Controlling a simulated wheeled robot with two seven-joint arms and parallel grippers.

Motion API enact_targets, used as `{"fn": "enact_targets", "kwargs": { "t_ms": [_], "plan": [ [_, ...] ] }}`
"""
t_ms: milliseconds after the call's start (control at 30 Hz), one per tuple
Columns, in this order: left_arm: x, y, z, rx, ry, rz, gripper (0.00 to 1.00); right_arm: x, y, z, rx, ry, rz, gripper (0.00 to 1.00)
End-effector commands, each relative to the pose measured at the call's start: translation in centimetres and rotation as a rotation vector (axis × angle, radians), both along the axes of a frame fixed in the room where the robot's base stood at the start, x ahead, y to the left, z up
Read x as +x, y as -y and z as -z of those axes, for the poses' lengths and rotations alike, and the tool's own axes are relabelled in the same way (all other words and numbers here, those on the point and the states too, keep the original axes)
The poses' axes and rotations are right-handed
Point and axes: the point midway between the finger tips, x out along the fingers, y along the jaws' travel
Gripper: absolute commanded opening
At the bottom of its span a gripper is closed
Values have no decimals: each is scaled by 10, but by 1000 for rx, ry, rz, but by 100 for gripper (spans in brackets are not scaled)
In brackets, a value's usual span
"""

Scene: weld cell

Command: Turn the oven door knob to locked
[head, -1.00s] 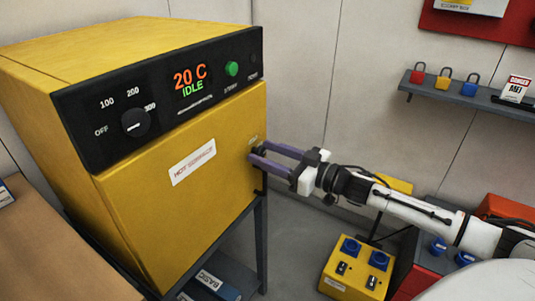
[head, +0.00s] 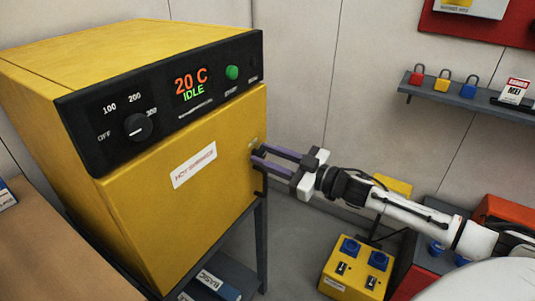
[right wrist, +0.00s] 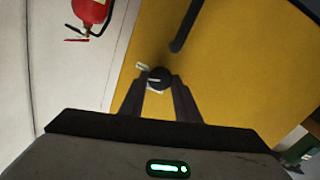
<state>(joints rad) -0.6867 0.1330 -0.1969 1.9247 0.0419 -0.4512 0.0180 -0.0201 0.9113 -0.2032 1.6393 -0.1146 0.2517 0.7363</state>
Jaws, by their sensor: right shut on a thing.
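The oven (head: 60,75) is a yellow box with a black control panel, and its front door (head: 190,195) is closed. The small dark door knob (right wrist: 158,78) sits near the door's edge, with a pale mark line on its face and small pale labels beside it. My right gripper (head: 258,156) is shut on this knob from the right, one finger on each side; its fingers also show in the right wrist view (right wrist: 158,88). In the head view the fingers mostly hide the knob. The label text is too small to read. My left gripper is not in view.
The panel has a temperature dial (head: 138,127), a green button (head: 232,72) and a display reading 20 C IDLE. A dark bar handle (right wrist: 184,28) stands off the door near the knob. A yellow box with blue sockets (head: 355,268) stands at lower right.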

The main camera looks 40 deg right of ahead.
Motion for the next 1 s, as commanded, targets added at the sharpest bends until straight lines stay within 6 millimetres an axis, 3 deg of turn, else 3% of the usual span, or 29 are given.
{"fn": "enact_targets", "kwargs": {
  "t_ms": [500,1000],
  "plan": [
    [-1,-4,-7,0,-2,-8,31,-1,-2,0,-454,189,1,7],
    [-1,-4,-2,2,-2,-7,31,-1,-3,3,-889,370,0,7]
  ]
}}
